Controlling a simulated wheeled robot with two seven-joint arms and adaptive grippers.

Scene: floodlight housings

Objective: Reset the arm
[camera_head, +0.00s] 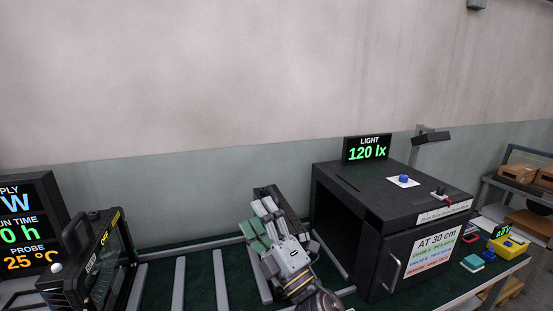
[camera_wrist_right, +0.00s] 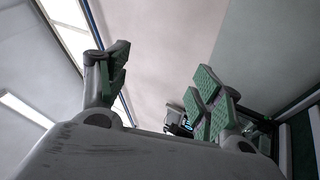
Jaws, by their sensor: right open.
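My right gripper (camera_head: 272,225) is in the lower middle of the head view, above the dark green bench top and left of the black box's opening. In the right wrist view its two green-padded fingers (camera_wrist_right: 162,78) stand wide apart with nothing between them. A dark object (camera_head: 290,205) shows just behind the gripper, partly hidden by it; I cannot tell what it is. My left gripper is not in view.
A black test box (camera_head: 425,245) with a handled door stands on the right, with a display (camera_head: 367,149) reading 120 lx on it. A black floodlight-like unit (camera_head: 88,262) and a readout panel (camera_head: 25,225) stand at the left. Pale rails (camera_head: 178,285) cross the bench between.

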